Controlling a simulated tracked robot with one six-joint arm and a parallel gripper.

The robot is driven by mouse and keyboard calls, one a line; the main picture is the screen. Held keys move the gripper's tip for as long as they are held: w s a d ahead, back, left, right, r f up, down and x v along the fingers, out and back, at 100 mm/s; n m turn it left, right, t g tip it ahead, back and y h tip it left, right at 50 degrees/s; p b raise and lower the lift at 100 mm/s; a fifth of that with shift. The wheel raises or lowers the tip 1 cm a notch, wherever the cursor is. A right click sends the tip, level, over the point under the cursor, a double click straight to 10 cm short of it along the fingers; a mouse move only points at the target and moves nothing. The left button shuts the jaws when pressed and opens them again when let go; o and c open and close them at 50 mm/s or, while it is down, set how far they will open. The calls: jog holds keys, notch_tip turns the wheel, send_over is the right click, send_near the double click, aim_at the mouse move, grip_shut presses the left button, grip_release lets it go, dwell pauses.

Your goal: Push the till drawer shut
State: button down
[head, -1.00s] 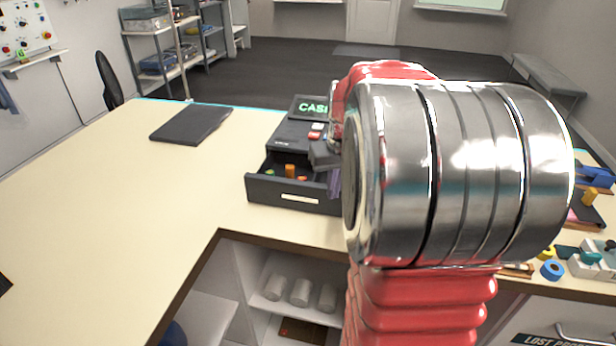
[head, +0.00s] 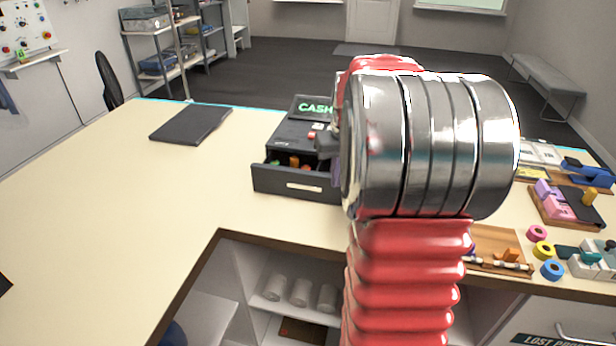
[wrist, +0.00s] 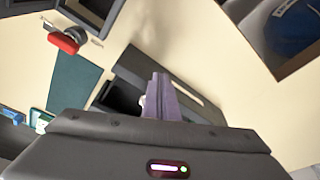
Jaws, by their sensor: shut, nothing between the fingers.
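The black till (head: 300,130) stands on the counter with a green lit "CASH" display. Its drawer (head: 304,187) is partly open toward me, with small orange and green items inside. In the head view my arm hides the drawer's right end. My gripper (wrist: 160,82) has purple fingers, shut together and empty. In the wrist view they lie over the dark drawer (wrist: 190,92), close to its front panel; I cannot tell whether they touch it. In the head view only a sliver of purple shows beside my arm.
A dark flat pad (head: 192,124) lies left of the till. Tape rolls (head: 552,270), a wooden board (head: 497,247) and a tray with pink and purple blocks (head: 565,205) lie to the right. The counter left of the drawer is clear.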

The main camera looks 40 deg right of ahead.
jog(key=w+d, duration=0.5)
jog(key=d, duration=0.2)
jog(key=shift+w, duration=0.25)
dwell(1.1)
notch_tip(320, 180, up, 8)
jog(key=a, duration=0.1)
jog(key=shift+s, duration=0.45)
dwell(0.9)
jog(key=shift+w, duration=0.1)
dwell(0.5)
